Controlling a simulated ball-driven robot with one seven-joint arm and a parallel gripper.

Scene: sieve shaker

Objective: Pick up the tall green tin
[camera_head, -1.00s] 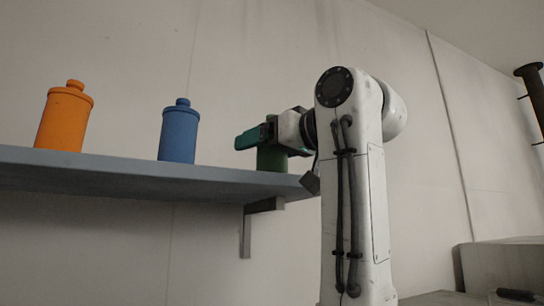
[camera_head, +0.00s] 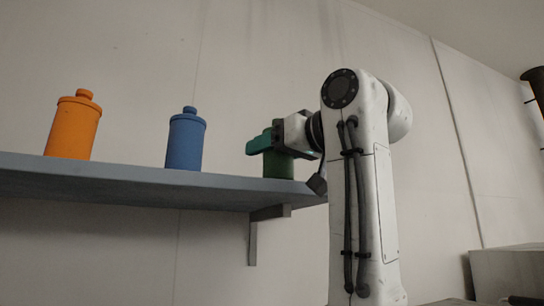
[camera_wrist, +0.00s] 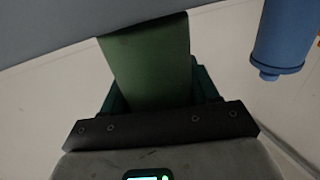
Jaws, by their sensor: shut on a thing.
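The green tin (camera_head: 279,167) stands upright near the right end of the grey-blue shelf (camera_head: 120,179). Its base appears to meet the shelf top. My gripper (camera_head: 262,146) reaches it from the right, with teal fingers around its upper part. In the wrist view, the green tin (camera_wrist: 150,62) fills the space between the fingers of my gripper (camera_wrist: 158,90), which is shut on it. Its upper end is hidden there by the gripper body.
A blue tin (camera_head: 185,140) stands left of the green one with a gap between them. An orange tin (camera_head: 73,127) stands farther left. The blue tin also shows in the wrist view (camera_wrist: 284,35). A plain wall (camera_head: 250,60) rises behind the shelf. A metal bracket (camera_head: 253,240) hangs below it.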

